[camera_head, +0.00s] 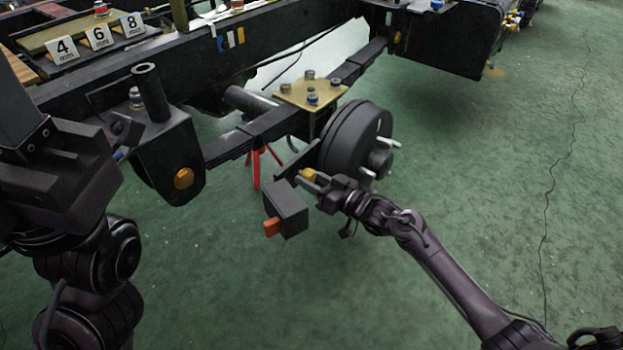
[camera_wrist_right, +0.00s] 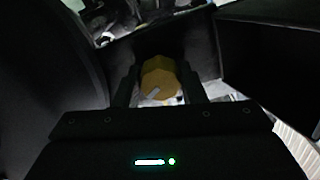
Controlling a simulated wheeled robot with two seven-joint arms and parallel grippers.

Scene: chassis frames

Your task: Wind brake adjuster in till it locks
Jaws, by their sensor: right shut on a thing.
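The brake adjuster is a yellow faceted knob (camera_head: 308,174) beside the black brake drum (camera_head: 350,145). It also shows in the right wrist view (camera_wrist_right: 159,80), with a pale mark on its face. My right gripper (camera_head: 312,180) is at the knob and shut on it; in the right wrist view its two fingers (camera_wrist_right: 160,88) stand on either side of the knob. My left arm (camera_head: 60,170) comes in at the left edge. I cannot make out its fingertips or tell whether that gripper is open.
A dark box with an orange tab (camera_head: 288,210) is just left of my right gripper. The chassis rail (camera_head: 180,60) and leaf spring (camera_head: 250,135) run behind. A red stand (camera_head: 256,168) is below. Number plates (camera_head: 98,37) lie at the upper left. The green floor at right is clear.

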